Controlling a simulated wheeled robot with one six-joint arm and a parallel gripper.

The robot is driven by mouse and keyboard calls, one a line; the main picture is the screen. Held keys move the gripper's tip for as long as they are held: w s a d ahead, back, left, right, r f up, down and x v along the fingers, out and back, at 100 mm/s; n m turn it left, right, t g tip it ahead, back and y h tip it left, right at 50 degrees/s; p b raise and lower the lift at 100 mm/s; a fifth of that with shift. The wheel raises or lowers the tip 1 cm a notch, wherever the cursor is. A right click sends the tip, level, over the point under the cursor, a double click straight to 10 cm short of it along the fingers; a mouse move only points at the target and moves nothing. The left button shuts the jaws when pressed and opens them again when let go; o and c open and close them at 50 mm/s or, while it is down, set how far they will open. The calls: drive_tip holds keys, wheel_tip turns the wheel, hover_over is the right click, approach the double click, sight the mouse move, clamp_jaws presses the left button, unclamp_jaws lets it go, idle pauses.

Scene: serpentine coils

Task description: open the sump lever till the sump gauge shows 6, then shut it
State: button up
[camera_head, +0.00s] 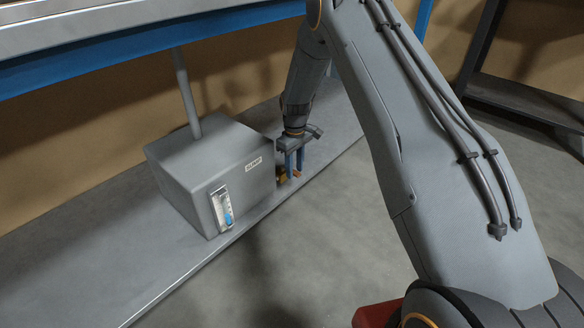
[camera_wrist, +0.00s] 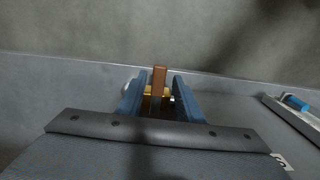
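The sump (camera_head: 190,165) is a grey box with a SUMP label (camera_head: 253,163), standing on a low grey ledge. Its gauge (camera_head: 221,200) is a pale upright strip on the front face with blue in its lower part; the numbers are too small to read. It also shows at the right edge of the wrist view (camera_wrist: 290,112). The sump lever (camera_wrist: 159,76) is an orange-brown bar on a brass valve (camera_wrist: 148,91) at the box's right side. My gripper (camera_wrist: 160,98) points down with its blue fingers either side of the lever, gaps showing on both sides.
A grey pipe (camera_head: 186,95) rises from the box top towards a blue-edged shelf (camera_head: 150,52) above. The ledge (camera_head: 105,262) runs along the wall. Bare floor (camera_head: 290,270) lies in front. A dark rack (camera_head: 520,100) stands at the right.

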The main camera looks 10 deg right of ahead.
sight(295, 172)
idle(0.3)
wheel_tip(295, 172, up, 8)
drive_tip(key=p, duration=0.2)
drive_tip(key=shift+p, duration=0.3)
